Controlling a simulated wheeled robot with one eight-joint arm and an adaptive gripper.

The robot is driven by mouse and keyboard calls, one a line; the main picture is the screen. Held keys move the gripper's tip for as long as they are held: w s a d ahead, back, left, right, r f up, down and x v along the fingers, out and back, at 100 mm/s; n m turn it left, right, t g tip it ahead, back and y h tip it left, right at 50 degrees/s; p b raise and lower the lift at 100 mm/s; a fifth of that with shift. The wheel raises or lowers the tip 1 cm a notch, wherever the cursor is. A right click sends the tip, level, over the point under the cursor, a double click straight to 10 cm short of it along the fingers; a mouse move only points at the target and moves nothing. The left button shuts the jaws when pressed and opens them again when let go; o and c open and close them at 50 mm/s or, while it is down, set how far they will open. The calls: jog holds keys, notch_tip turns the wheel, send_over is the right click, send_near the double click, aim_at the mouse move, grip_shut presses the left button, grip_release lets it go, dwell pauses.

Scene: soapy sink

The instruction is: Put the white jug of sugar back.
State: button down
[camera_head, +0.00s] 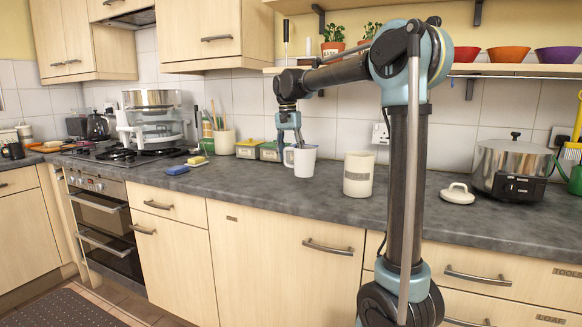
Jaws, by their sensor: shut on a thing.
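A white jug (304,162) with a handle on its left side is upright at the back middle of the grey counter (260,197). My gripper (289,138) comes down from above and is shut on the jug at its left rim. I cannot tell whether the jug's base touches the counter or is just above it. What is inside the jug is hidden.
A cream canister (358,174) stands right of the jug, with a white lid (457,194) farther right. Storage tins (249,148), a sponge (196,161) and a blue block (177,170) are left. A steel pot (505,165) stands at the right. The counter's front middle is clear.

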jog(key=shift+f, duration=1.95)
jog(key=c, duration=0.7)
grip_release()
jog(key=shift+f, duration=0.1)
jog(key=shift+c, duration=0.2)
jog(key=r, duration=1.2)
jog(key=shift+w+a+r, duration=0.1)
jog(key=shift+a, duration=0.3)
